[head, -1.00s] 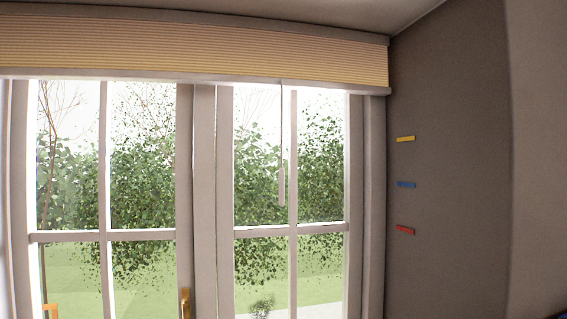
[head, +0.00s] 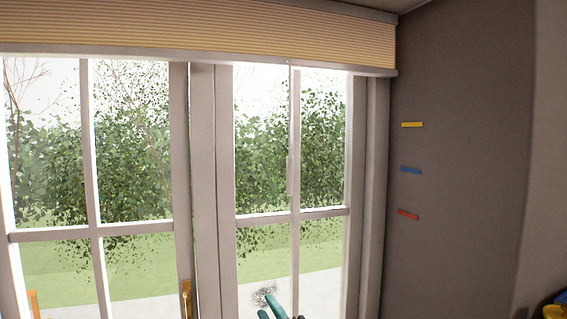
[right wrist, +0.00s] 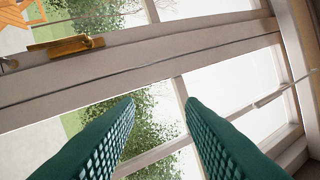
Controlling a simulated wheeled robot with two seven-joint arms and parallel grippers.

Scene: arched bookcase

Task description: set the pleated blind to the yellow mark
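The tan pleated blind (head: 220,30) is gathered at the top of the window. Its pale bottom rail (head: 200,58) is higher in the head view than the yellow mark (head: 412,125) on the wall at right. A thin cord with a pale handle (head: 290,175) hangs from the blind. My right gripper (head: 267,304), with teal fingers, is at the bottom edge, below the handle in the picture. In the right wrist view its fingers (right wrist: 160,101) are apart with nothing between them. A thin pale rod (right wrist: 270,96), seemingly the cord handle, is to their right. My left gripper is out of view.
A blue mark (head: 411,170) and a red mark (head: 408,215) are below the yellow one. The glazed doors (head: 205,200) have a brass handle (head: 186,300). Yellow and blue items (head: 556,310), partly cut off, are at the lower right.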

